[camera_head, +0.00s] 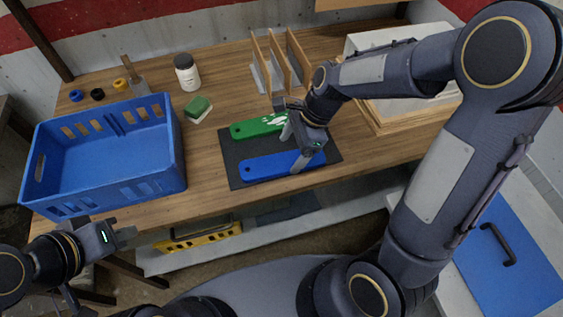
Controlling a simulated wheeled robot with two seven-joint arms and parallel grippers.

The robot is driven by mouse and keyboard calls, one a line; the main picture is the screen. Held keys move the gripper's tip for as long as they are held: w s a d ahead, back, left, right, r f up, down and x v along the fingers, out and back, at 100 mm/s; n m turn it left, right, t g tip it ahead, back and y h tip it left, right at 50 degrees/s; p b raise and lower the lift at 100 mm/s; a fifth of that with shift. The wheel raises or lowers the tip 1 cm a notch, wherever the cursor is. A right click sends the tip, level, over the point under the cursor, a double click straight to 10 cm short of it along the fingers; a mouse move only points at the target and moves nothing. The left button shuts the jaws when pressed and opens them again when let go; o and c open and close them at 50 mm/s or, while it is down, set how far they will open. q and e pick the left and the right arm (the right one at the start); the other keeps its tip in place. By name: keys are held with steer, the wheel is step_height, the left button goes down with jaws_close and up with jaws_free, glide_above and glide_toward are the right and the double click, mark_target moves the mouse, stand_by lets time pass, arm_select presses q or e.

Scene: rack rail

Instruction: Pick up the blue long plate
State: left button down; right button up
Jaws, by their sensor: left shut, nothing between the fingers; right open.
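The blue long plate (262,168) lies flat on a dark mat (236,148) on the wooden table. A green long plate (250,129) lies behind it on the same mat. My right gripper (292,150) is open above the right part of the blue plate, one finger reaching down over it and the other near the green plate. I cannot tell whether a finger touches a plate. My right gripper hides part of both plates. My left gripper (128,233) is shut and empty, low at the left, in front of the table edge.
A blue crate (112,193) stands on the left of the table. Behind are a sponge (197,109), a white bottle (187,73), small rings (97,94) and a wooden rack (277,62). A light box (368,40) stands at right. A yellow item (205,236) lies on the lower shelf.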

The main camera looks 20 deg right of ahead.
mark_target(284, 162)
steer(key=x, duration=0.3)
steer(key=shift+s+a+f, duration=0.15)
steer(key=c, duration=1.2)
